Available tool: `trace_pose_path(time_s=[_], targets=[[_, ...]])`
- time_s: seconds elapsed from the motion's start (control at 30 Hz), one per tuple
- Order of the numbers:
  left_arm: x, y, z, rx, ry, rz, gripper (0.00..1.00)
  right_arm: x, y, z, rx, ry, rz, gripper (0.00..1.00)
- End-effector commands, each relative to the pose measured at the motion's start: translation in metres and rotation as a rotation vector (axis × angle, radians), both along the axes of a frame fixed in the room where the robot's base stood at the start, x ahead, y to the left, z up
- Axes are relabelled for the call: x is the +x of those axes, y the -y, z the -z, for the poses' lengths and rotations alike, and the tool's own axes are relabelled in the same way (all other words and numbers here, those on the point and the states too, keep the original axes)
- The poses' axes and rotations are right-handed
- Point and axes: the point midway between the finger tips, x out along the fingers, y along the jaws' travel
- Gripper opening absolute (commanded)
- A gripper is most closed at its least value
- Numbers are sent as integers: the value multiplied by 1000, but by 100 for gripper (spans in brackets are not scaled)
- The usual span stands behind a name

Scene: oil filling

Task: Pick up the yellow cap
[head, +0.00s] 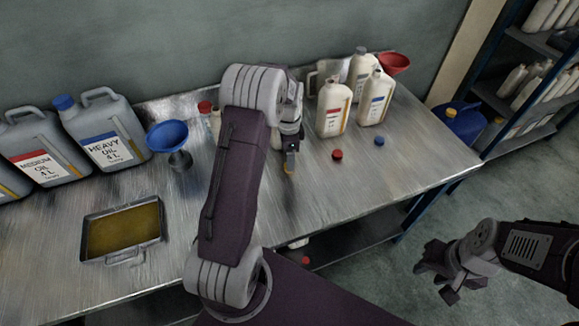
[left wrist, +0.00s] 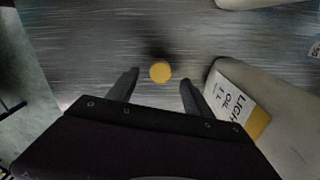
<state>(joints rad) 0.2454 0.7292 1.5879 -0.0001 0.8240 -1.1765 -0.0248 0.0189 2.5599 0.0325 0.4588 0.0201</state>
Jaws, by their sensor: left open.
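The yellow cap (left wrist: 160,72) is a small round disc on the metal table in the left wrist view. My left gripper (left wrist: 160,79) is open above it, with one finger on each side and the cap showing in the gap between them. No contact with the cap is visible. In the head view the left gripper (head: 290,158) points down at the table, and only a bit of the yellow cap (head: 288,170) shows at its tip. My right gripper (head: 440,274) hangs in front of the table at the right, empty with its fingers apart.
White bottles (head: 333,108), a red cap (head: 337,155) and a blue cap (head: 379,141) are to the right. A blue funnel (head: 168,137) and an oil tray (head: 88,232) are left.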

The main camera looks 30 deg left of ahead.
Motion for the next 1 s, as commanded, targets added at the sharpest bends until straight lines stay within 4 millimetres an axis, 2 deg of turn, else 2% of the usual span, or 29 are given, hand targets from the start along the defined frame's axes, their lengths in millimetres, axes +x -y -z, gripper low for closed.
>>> trace_pose_path(time_s=[0.1, 0.2, 0.43, 0.47, 0.67, 1.0], targets=[[-2, -1, 24, -1, -5, -1, 59, 0, 0, 0, 0, 0, 0, 36], [-1, -1, 36, -1, -3, 0, 59, 0, 0, 1, 0, 0, 0, 36], [-1, -1, 39, 0, 0, 0, 59, 0, 0, 1, 0, 0, 0, 36], [-1, -1, 39, 0, 0, 0, 56, 0, 0, 1, 0, 0, 0, 36], [-1, -1, 39, 0, 0, 0, 1, 0, 0, 1, 0, 0, 0, 36], [0, -1, 34, 1, 1, 0, 0, 0, 0, 1, 0, 0, 0, 36]])
